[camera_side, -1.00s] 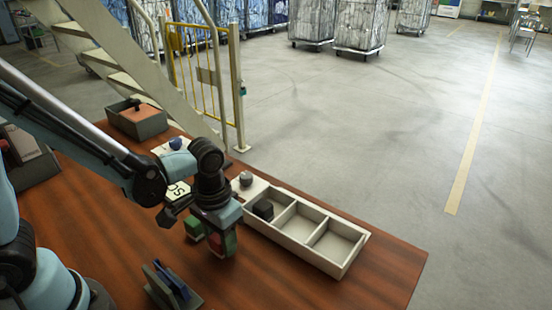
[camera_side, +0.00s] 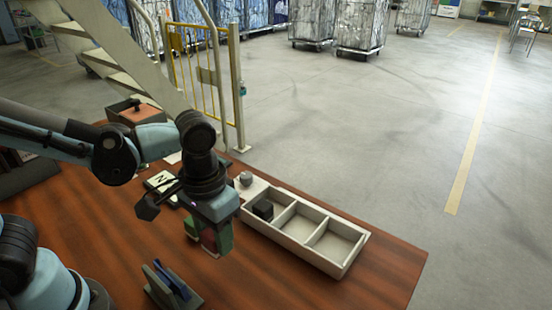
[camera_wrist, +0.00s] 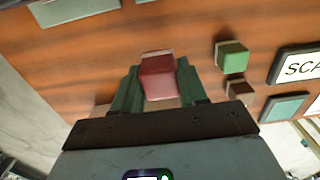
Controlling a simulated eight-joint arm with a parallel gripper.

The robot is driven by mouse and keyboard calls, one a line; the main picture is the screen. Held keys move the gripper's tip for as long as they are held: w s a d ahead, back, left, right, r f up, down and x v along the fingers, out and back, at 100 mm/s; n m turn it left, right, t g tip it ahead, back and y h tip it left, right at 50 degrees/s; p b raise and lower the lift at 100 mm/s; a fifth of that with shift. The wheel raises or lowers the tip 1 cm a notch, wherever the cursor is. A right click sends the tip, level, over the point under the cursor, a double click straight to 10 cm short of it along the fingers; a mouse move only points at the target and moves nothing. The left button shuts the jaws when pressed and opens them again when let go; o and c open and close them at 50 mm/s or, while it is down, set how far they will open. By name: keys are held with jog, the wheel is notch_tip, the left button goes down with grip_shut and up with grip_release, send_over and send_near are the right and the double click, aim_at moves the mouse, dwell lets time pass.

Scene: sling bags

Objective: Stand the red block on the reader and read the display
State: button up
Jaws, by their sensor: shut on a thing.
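The red block (camera_wrist: 158,78) is held between the green fingers of my gripper (camera_wrist: 157,90) in the wrist view. It also shows in the side view (camera_side: 209,243), partly covered by a finger of my gripper (camera_side: 211,240). I cannot tell whether the block touches the table. A white card (camera_wrist: 302,64) reading "SCA" is at the right of the wrist view, with a teal pad (camera_wrist: 286,108) in a dark frame beside it. This pad may be the reader, but I cannot be sure. In the side view the card (camera_side: 160,182) shows an "N". I cannot make out a display.
A green block (camera_wrist: 233,56) and a brown block (camera_wrist: 240,90) stand close beside the gripper. A pale tray (camera_side: 338,262) with three compartments holds a dark block (camera_side: 263,210). A blue plate in a stand (camera_side: 172,284) is at the front. Bare wood lies at the right front.

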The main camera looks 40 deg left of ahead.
jog(key=s+d+r, duration=0.4)
jog(key=w+a+r+n, duration=0.1)
jog(key=w+a+n, duration=0.55)
jog(key=w, duration=0.25)
jog(key=w+a+r+n, duration=0.2)
jog(key=w+a+n, duration=0.4)
jog(key=w, duration=0.4)
jog(key=w+a+f+n, duration=0.1)
jog(key=w+a+f, duration=0.1)
jog(key=a, duration=0.4)
jog(key=w+a+f+n, duration=0.2)
jog(key=a+f, duration=0.1)
jog(key=a, duration=0.4)
jog(key=w+a+f+n, duration=0.2)
jog(key=a+f, duration=0.1)
jog(key=a, duration=0.3)
jog(key=shift+w+a+n, duration=0.25)
jog(key=shift+w+a, duration=0.05)
jog(key=shift+a, duration=0.1)
jog(key=shift+a+f, duration=0.2)
jog(key=shift+f, duration=1.95)
jog(key=shift+f, duration=0.25)
